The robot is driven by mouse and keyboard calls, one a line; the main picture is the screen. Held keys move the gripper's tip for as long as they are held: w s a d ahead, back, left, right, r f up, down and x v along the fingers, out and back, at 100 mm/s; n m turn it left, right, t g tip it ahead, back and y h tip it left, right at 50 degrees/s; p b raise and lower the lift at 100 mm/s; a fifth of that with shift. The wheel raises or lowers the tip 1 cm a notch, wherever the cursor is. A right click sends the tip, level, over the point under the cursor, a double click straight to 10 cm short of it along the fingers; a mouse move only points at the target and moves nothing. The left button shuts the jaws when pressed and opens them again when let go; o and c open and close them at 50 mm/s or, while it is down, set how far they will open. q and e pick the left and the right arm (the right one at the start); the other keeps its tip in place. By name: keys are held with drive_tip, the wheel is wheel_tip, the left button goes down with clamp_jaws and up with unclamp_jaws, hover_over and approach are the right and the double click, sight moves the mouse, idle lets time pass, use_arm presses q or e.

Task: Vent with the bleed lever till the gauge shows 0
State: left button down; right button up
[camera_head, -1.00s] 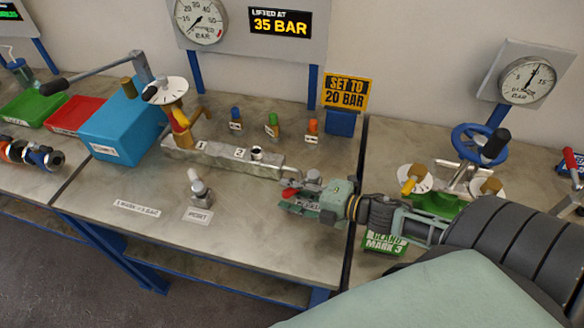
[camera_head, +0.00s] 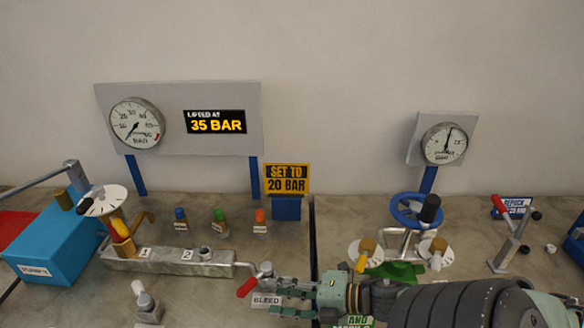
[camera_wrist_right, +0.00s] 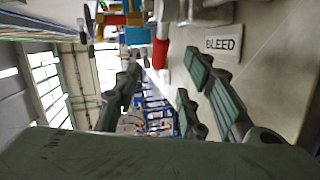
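The bleed lever (camera_head: 247,287) has a red grip and sits at the right end of the grey manifold block. Its red grip also shows in the wrist view (camera_wrist_right: 160,52). My right gripper (camera_head: 262,300) lies over the BLEED label (camera_head: 267,300), with its fingertips close to the red grip. In the wrist view its fingers are spread, with nothing between them. The round gauge (camera_head: 137,125) on the left panel has its needle pointing down-left, near the low end of the scale. My left gripper is out of view.
A display (camera_head: 215,122) reads LIFTED AT 35 BAR and a sign (camera_head: 287,179) reads SET TO 20 BAR. A blue pump box (camera_head: 60,240) stands left. Several coloured plugs stand behind the manifold (camera_head: 170,262). A blue handwheel (camera_head: 415,211) stands right.

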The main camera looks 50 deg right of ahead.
drive_tip(key=shift+v, duration=1.4)
